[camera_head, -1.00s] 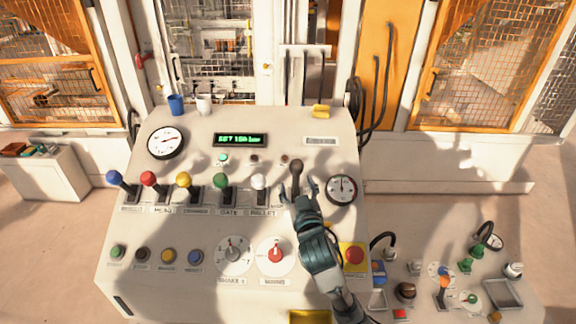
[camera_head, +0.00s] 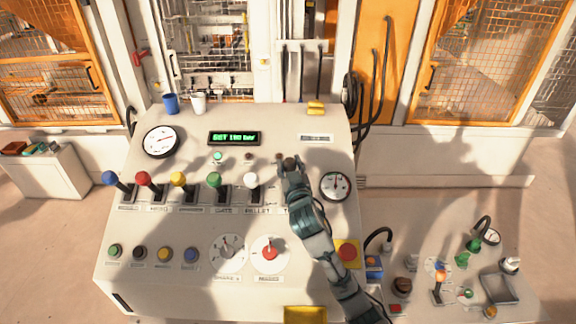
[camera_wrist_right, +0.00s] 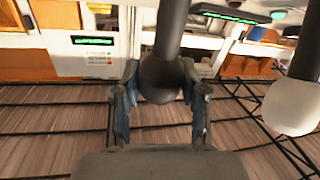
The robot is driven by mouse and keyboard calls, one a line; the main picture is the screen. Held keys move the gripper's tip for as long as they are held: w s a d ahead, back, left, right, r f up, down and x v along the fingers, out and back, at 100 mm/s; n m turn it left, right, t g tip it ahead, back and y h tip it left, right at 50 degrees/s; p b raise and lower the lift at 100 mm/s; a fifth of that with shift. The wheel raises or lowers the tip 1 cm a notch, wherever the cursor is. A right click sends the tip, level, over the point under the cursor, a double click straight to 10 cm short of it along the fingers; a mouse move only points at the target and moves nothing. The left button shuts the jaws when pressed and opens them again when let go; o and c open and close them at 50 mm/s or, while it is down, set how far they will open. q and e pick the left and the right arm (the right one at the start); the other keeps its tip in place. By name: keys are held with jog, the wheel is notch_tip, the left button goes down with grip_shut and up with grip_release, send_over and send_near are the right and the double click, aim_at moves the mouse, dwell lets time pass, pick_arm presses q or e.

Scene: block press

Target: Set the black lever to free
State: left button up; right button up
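The black lever (camera_head: 289,161) is the rightmost in the lever row on the sloped panel. Its dark round knob sits higher in the picture than the other knobs. My right gripper (camera_head: 292,168) is at this knob and hides its shaft and most of its label. In the right wrist view the black lever's knob (camera_wrist_right: 160,80) is between the two fingers of my right gripper (camera_wrist_right: 161,88), which are drawn in close on both sides. The gripper looks shut on it. My left gripper is not in view.
The white-knobbed lever (camera_head: 251,181) stands just left of my right gripper; its knob also shows in the right wrist view (camera_wrist_right: 291,107). A round gauge (camera_head: 335,186) is to the right. A red button (camera_head: 347,252) on yellow lies below, beside my right arm.

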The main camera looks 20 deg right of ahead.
jog(key=shift+w+d+f, duration=0.1)
jog(key=shift+d+f, duration=0.1)
jog(key=shift+d, duration=0.05)
grip_shut()
jog(key=shift+a, duration=0.1)
jog(key=shift+a+f+b, duration=0.15)
jog(key=shift+a+b, duration=0.1)
jog(key=shift+b, duration=0.1)
pick_arm(q)
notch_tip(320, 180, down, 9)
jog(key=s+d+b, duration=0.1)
jog(key=b, duration=0.7)
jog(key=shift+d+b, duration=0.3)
pick_arm(e)
jog(key=s+a+f+t, duration=0.1)
jog(key=s+f+t, duration=0.1)
jog(key=s, duration=0.2)
jog(key=s+a+f+n+t, duration=0.1)
jog(key=s+f+t, duration=0.1)
jog(key=s, duration=0.3)
jog(key=shift+s+a+f, duration=0.15)
jog(key=shift+a+f, duration=0.1)
jog(key=shift+f, duration=0.05)
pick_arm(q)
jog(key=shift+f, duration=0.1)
pick_arm(e)
jog(key=o, duration=0.9)
grip_release()
jog(key=shift+c, duration=0.2)
